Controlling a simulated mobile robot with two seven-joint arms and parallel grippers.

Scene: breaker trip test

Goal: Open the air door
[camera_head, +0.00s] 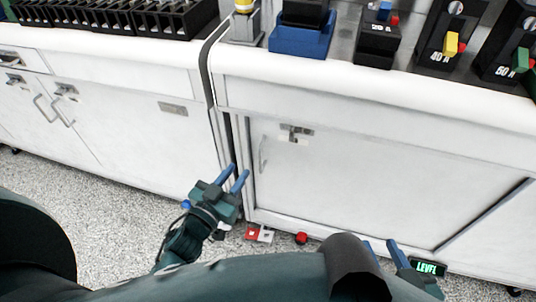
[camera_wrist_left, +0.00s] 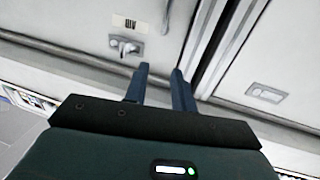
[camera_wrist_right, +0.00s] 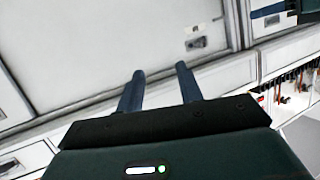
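No door is marked as an air door in any view. A white cabinet door (camera_head: 350,185) with a thin vertical handle (camera_head: 262,152) fills the middle of the head view, below the counter. My left gripper (camera_head: 238,172) is open and empty, in front of the gap between the two cabinets; its parted fingers show in the left wrist view (camera_wrist_left: 160,70). My right gripper (camera_head: 379,243) is open and empty, low in front of the door; its parted fingers also show in the right wrist view (camera_wrist_right: 160,69). Neither gripper visibly touches anything.
Breakers stand on the right counter, including a 40 A unit (camera_head: 448,38) with a yellow lever and a unit with a green lever (camera_head: 515,60). A blue-based device (camera_head: 302,38) is beside them. Black racks (camera_head: 130,16) stand left. Small red items (camera_head: 301,238) lie low near the cabinet.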

